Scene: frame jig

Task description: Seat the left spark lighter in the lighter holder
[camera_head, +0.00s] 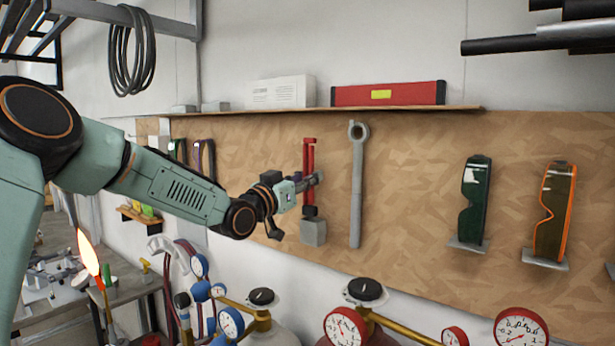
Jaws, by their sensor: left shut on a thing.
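The red spark lighter (309,156) stands upright in front of the wooden board. My left gripper (308,182) comes in from the left and is shut on its middle. The lighter's dark lower end (310,211) is right at the top of a small grey block, which looks like the lighter holder (313,233), on the board. I cannot tell whether this end is inside the holder or just above it. The gripper hides part of the lighter's middle. My right gripper is not in view.
A grey wrench (356,190) hangs close to the right of the lighter. Dark goggles (474,202) and orange-rimmed goggles (554,210) are farther right on the board. A shelf with a red level (388,94) is above. Gauges (346,328) and a flame (89,253) are below.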

